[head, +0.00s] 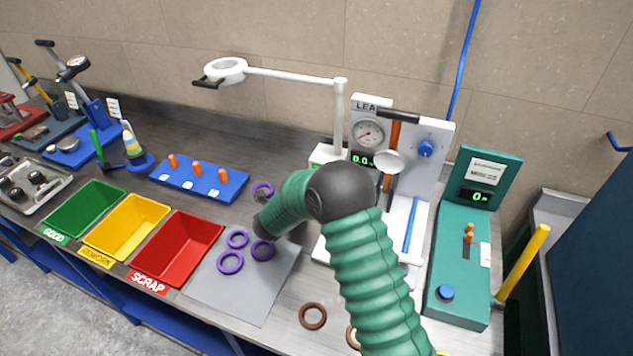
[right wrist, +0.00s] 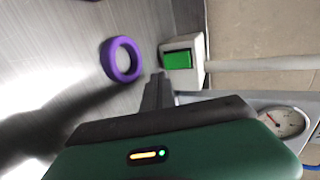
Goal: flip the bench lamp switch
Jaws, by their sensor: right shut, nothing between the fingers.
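The bench lamp (head: 290,76) has a white post, a horizontal arm and a ring-shaped head over the back of the bench. Its white base (head: 325,153) is partly hidden behind my right arm in the head view. In the right wrist view the base (right wrist: 200,50) carries a green switch (right wrist: 178,60). My right gripper (right wrist: 158,80) is shut and empty, its fingertips just beside the switch's lower left corner; I cannot tell whether they touch. In the head view my green right arm mostly hides this gripper. My left gripper is not in view.
A purple ring (right wrist: 121,60) lies close to the fingertips. More purple rings (head: 230,262) lie on a grey mat (head: 245,300). A gauge press (head: 368,133) stands right of the lamp, a teal machine (head: 460,260) further right. Green, yellow and red bins (head: 180,245) sit left.

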